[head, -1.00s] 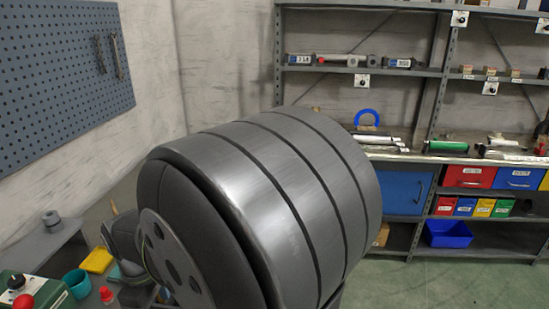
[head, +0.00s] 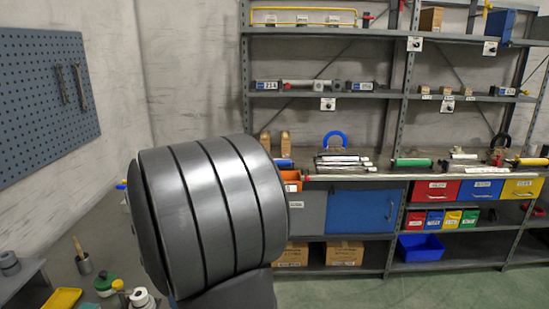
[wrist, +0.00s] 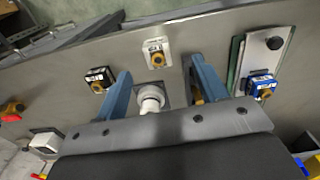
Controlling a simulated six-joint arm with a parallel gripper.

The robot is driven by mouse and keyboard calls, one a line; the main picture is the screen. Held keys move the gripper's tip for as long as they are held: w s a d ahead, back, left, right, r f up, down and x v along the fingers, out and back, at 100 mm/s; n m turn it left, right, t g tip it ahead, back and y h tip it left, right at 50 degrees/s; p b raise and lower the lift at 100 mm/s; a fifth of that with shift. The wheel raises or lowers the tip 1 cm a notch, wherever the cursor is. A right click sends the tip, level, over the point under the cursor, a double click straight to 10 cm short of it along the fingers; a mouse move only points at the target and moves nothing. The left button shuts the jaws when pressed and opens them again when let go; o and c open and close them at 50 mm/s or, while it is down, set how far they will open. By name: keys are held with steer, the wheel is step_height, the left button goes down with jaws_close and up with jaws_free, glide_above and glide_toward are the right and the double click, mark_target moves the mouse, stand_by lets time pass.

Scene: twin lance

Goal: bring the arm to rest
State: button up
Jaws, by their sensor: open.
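My gripper (wrist: 160,68) shows in the wrist view as two blue fingers, spread wide apart with nothing held. A white round knob-like part (wrist: 151,98) on a dark square plate shows between the fingers, near the grey bar of my gripper. I cannot tell its distance from the fingers. In the head view a large grey ribbed link of my own arm fills the lower middle, and my gripper is out of sight there.
Wrist view: a grey panel (wrist: 220,50) carries labelled units with yellow knobs, one at the top middle (wrist: 157,58), one at left (wrist: 98,80), and a blue one (wrist: 262,86) at right. Head view: shelving (head: 395,165) stands behind, a pegboard (head: 40,105) hangs at left.

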steer(key=w+d+f, duration=0.1)
steer(key=w+d, duration=0.6)
steer(key=w, duration=0.1)
steer(key=a+f, duration=0.3)
steer(key=a, duration=0.2)
steer(key=shift+w+a+f, duration=0.2)
steer(key=shift+a+f, duration=0.1)
steer(key=shift+f, duration=0.05)
